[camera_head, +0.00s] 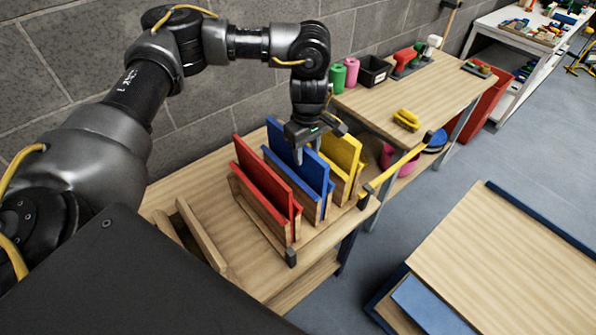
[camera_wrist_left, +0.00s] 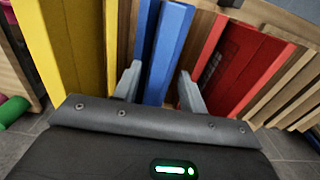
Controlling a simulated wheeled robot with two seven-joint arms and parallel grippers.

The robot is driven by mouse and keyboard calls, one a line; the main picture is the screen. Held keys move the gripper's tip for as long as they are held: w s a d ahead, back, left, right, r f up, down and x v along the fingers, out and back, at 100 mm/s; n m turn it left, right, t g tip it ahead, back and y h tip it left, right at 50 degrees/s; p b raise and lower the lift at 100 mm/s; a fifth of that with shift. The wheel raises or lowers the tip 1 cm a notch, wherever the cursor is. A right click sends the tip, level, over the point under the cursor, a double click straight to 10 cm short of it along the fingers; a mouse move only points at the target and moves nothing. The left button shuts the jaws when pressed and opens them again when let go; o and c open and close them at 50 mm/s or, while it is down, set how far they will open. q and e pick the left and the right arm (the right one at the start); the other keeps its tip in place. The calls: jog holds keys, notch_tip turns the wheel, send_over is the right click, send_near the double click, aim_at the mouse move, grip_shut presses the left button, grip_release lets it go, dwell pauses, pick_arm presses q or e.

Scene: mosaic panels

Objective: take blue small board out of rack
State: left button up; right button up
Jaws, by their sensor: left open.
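The wooden rack (camera_head: 308,205) stands on a wooden table and holds upright boards in red, blue and yellow. The blue board (camera_head: 302,163) is in the middle slot, between the red boards (camera_head: 262,180) and the yellow boards (camera_head: 341,152). My left gripper (camera_head: 306,148) is above the blue board's top edge, pointing down. In the left wrist view, its two open fingers (camera_wrist_left: 158,88) are on either side of the blue board (camera_wrist_left: 167,50). The yellow board (camera_wrist_left: 70,45) is left and the red board (camera_wrist_left: 237,65) right. I cannot tell if the fingers touch the blue board. My right gripper is out of view.
An empty wooden slot (camera_head: 200,235) stands left of the red boards. A second table (camera_head: 400,95) behind carries spools, a black bin and a yellow tool. A low wooden panel (camera_head: 510,260) is at right.

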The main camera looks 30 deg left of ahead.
pick_arm(q)
jog(key=shift+d+f, duration=0.1)
jog(key=shift+f, duration=0.55)
jog(key=shift+c, duration=0.4)
grip_shut()
dwell(0.5)
